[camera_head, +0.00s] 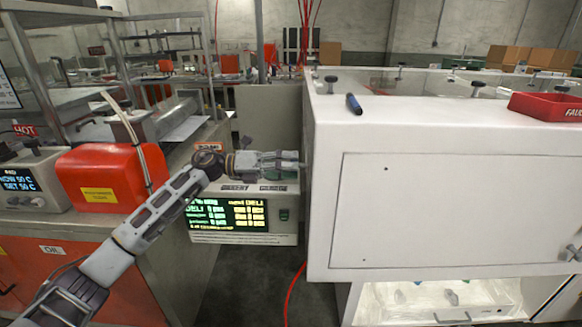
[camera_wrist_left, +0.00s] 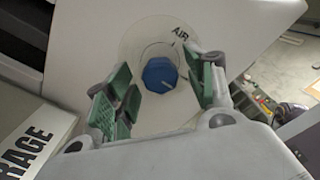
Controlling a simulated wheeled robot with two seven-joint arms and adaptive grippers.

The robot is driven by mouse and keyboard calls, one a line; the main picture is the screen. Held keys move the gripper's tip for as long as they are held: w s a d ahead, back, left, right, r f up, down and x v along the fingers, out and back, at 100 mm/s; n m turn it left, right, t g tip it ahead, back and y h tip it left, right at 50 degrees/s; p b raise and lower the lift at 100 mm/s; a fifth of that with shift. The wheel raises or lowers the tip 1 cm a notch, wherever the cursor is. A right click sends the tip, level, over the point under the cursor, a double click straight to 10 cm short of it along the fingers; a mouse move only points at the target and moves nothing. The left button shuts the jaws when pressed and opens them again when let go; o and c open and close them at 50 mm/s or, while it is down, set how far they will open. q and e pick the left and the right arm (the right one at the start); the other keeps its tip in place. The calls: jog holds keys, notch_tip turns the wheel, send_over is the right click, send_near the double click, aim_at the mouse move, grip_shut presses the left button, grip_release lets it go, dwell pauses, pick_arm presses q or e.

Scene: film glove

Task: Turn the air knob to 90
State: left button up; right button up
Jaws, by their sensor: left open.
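The air knob (camera_wrist_left: 161,76) is blue with a light pointer line, set in a round pale dial marked AIR on a white panel. In the left wrist view its line points to the lower right. My left gripper (camera_wrist_left: 160,95) is open, with its green-padded fingers on either side of the knob. I cannot tell whether they touch it. In the head view my left gripper (camera_head: 298,163) reaches the left side of the white cabinet (camera_head: 450,210); the knob is hidden there. My right gripper is not in view.
A display unit (camera_head: 240,216) with a lit screen sits just below my left gripper. An orange-red box (camera_head: 101,178) stands on the left bench. A red hose (camera_head: 291,296) runs along the floor.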

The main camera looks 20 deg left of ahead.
pick_arm(q)
jog(key=v, duration=1.1)
jog(key=shift+a, duration=0.2)
jog(key=shift+s+f, duration=0.1)
jog(key=shift+s, duration=0.1)
